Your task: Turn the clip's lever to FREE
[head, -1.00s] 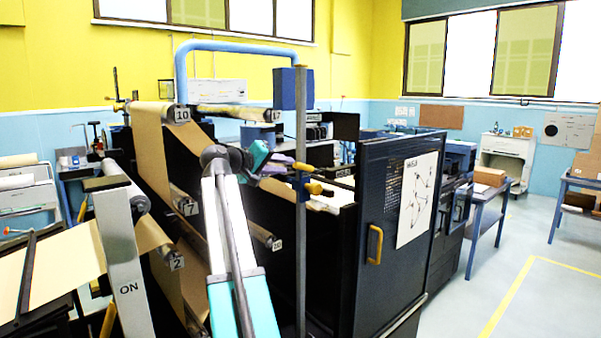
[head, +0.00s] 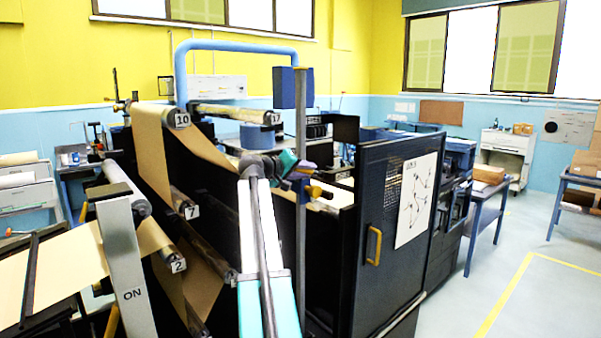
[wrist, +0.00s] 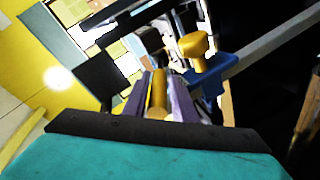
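The clip (wrist: 215,76) is a blue block on an upright grey pole (head: 301,250), with a yellow knob (wrist: 195,45) on it. The knob also shows in the head view (head: 312,191). A yellow-orange bar (wrist: 158,92), seemingly the clip's lever, lies between the two purple fingers of my gripper (wrist: 165,88). The fingers flank it with little or no gap; I cannot tell whether they press on it. In the head view my gripper (head: 301,172) is at the pole, at the clip's height, and hides the lever. No FREE marking is readable.
Paper rollers and a brown web (head: 150,150) stand left of my arm. A dark cabinet (head: 365,250) with a yellow handle stands close on the right. A blue tube frame (head: 235,45) arches behind. Open floor (head: 500,250) lies at the far right.

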